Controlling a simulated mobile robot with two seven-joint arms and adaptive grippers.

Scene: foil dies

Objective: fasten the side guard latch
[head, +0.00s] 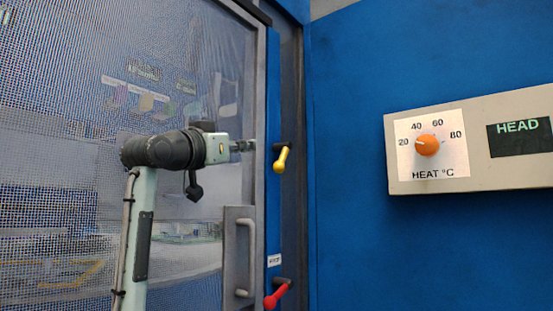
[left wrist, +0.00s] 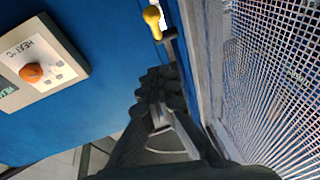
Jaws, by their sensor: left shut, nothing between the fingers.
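The side guard (head: 60,130) is a grey-framed mesh door at the left; it looks closed against the blue post. On the post is a yellow latch lever (head: 281,160), its knob hanging down and slightly left from a dark pivot. Lower down is a red lever (head: 277,294), angled down-left. The yellow lever also shows at the top of the left wrist view (left wrist: 152,20). My left gripper (head: 250,145) is shut and empty, just left of the yellow lever, apparently apart from it. Its dark fingers also show in the left wrist view (left wrist: 160,88). My right gripper is not in view.
A grey door handle (head: 242,258) stands below my left gripper. A small white label (head: 274,260), unreadable, sits above the red lever. At the right, a beige panel (head: 430,189) on the blue wall carries an orange heat knob (head: 427,145) and a HEAD sign (head: 518,134).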

